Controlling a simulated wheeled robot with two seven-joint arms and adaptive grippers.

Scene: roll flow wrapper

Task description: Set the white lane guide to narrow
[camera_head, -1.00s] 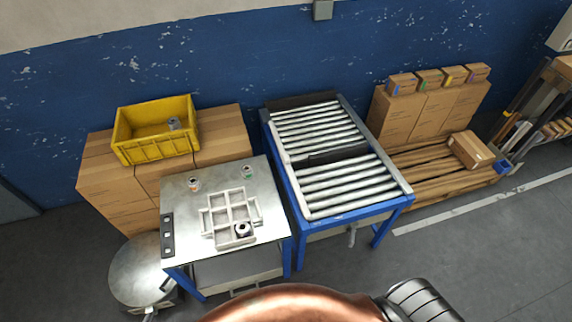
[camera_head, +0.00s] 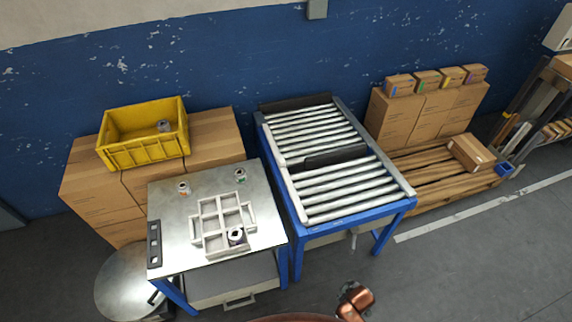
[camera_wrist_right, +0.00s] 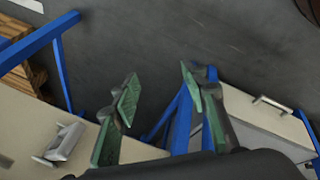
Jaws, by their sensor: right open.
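The roller conveyor (camera_head: 362,223) stands on a blue frame in the middle of the head view. A white rail, which looks like the lane guide (camera_head: 291,193), runs along the left side of its near rollers. A dark bar (camera_head: 335,157) crosses the rollers at mid-length. I cannot tell the guide's setting from here. My right gripper (camera_wrist_right: 160,92) shows in the right wrist view with its green-padded fingers apart and nothing between them. It is over the floor near blue frame legs, and the guide cannot be made out in that view. My left gripper is not in view.
A metal table (camera_head: 170,220) with a pale divided fixture (camera_head: 209,225) and small cans stands left of the conveyor. A yellow crate (camera_head: 145,153) sits on cartons behind it. A pallet (camera_head: 428,171) and cartons stand to the right. The floor in front is clear.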

